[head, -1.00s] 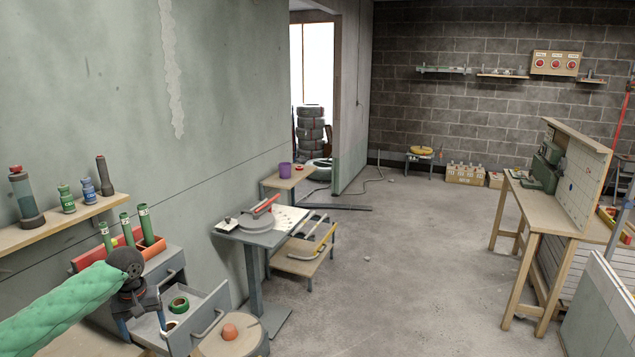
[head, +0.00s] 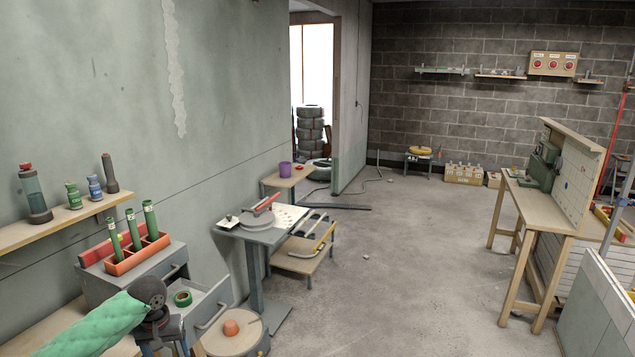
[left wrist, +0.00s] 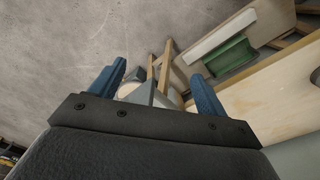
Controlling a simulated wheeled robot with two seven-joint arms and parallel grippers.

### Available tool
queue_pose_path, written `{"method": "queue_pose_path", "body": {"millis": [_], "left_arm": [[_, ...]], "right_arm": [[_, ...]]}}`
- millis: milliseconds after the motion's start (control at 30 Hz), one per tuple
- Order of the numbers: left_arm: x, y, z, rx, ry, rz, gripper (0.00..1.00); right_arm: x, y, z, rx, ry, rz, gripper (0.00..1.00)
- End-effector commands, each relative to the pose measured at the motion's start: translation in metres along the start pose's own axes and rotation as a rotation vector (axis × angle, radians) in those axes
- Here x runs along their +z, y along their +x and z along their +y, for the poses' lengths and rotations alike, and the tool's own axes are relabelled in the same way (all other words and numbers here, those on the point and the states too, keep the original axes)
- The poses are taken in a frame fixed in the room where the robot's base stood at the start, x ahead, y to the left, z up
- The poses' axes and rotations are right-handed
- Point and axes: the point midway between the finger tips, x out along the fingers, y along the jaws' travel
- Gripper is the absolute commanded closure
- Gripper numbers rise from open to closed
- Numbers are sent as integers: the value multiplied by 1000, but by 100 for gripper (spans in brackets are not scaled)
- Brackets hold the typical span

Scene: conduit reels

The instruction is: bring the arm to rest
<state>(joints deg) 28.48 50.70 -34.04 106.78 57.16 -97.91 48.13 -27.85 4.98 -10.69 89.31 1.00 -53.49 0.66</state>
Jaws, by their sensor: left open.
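My left arm comes in at the lower left in a green padded sleeve (head: 85,325). My left gripper (head: 165,349) points down beside the open grey drawer, partly cut off by the bottom edge. In the left wrist view its two blue fingers (left wrist: 155,88) stand wide apart with nothing held between them. My right arm and gripper are not in view.
An open drawer (head: 213,318) holds a green tape roll (head: 183,298). An orange box (head: 138,257) with green tubes stands on the cabinet above. A round wooden reel (head: 252,343) sits close right of the gripper.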

Motion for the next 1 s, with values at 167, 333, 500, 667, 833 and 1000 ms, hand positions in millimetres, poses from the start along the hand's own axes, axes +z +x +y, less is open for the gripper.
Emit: {"method": "queue_pose_path", "body": {"millis": [167,333,500,667,833,1000], "left_arm": [[40,36,39,32,110,15,24],[84,66,76,71,218,47,24],[130,89,104,107,304,84,24],[172,102,125,137,362,124,24],[215,111,137,157,404,166,24],[257,114,141,161,425,206,24]], "right_arm": [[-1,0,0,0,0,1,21],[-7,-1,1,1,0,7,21],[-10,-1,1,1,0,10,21],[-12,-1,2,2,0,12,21],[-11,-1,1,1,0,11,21],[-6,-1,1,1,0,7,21]]}}
